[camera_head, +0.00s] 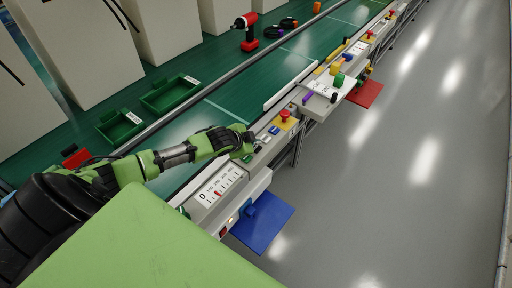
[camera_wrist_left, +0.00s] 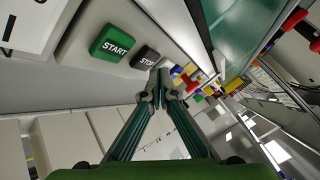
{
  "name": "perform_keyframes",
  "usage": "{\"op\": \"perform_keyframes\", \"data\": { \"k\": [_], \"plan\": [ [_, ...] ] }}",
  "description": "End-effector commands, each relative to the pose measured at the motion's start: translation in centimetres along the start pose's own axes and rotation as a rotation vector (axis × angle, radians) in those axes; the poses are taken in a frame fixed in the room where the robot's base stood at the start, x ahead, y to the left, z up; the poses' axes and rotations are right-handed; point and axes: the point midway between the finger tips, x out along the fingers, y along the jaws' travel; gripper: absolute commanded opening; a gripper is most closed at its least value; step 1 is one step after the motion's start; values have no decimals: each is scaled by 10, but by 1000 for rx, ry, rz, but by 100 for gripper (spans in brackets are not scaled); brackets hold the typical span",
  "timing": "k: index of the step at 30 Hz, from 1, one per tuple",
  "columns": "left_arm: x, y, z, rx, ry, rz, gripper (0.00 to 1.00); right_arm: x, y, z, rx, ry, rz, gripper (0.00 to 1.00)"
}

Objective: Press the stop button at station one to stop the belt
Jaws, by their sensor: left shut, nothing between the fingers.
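In the left wrist view a black STOP button (camera_wrist_left: 146,57) sits on the pale panel, right beside a green START button (camera_wrist_left: 116,44). My left gripper (camera_wrist_left: 158,84) is shut and empty, its fingertips just below the STOP button in the picture; whether they touch it I cannot tell. In the head view my left gripper (camera_head: 250,142) is at the panel edge of the belt, and the buttons there are too small to read. A red mushroom button (camera_head: 284,115) on a yellow base stands further along the same panel. My right gripper is not in view.
A scale panel (camera_head: 218,187) and a blue plate (camera_head: 262,222) are nearer. A white board (camera_head: 328,85) holds coloured blocks. The grey floor at right is clear.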

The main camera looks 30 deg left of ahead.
Motion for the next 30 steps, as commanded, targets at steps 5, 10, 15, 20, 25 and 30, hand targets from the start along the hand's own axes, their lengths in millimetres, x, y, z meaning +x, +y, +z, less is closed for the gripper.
{"op": "perform_keyframes", "data": {
  "k": [5,10,15,20,25,30],
  "plan": [
    [0,0,0,0,0,0,0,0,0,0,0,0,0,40],
    [3,2,3,0,-1,0,0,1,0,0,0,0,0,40],
    [6,4,5,0,-1,0,0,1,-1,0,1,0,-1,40],
    [6,4,4,0,-1,0,0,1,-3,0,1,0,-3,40],
    [6,4,5,0,0,0,0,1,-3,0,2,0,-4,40],
    [7,5,5,0,0,0,0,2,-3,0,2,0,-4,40]
  ]
}}
